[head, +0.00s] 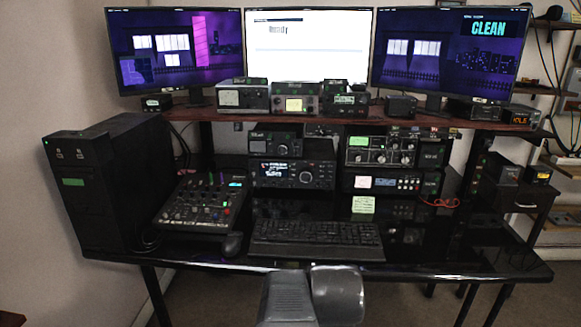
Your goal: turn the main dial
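A black radio (258,183) with a lit display stands on the desk, under the raised shelf and behind the keyboard. A round knob, seemingly the main dial (306,177), is on its front, right of the display. The dial is small here and I cannot read its markings or angle. Dark grey links of my own arm show at the bottom middle, in front of the desk. No gripper fingers show, and nothing touches the dial.
A keyboard (315,240) lies in front of the radio, with a mouse (232,244) at its left. A mixer (200,203) and a black computer tower (105,185) stand left. Stacked units (383,151) stand right. The shelf (300,116) overhangs the radio.

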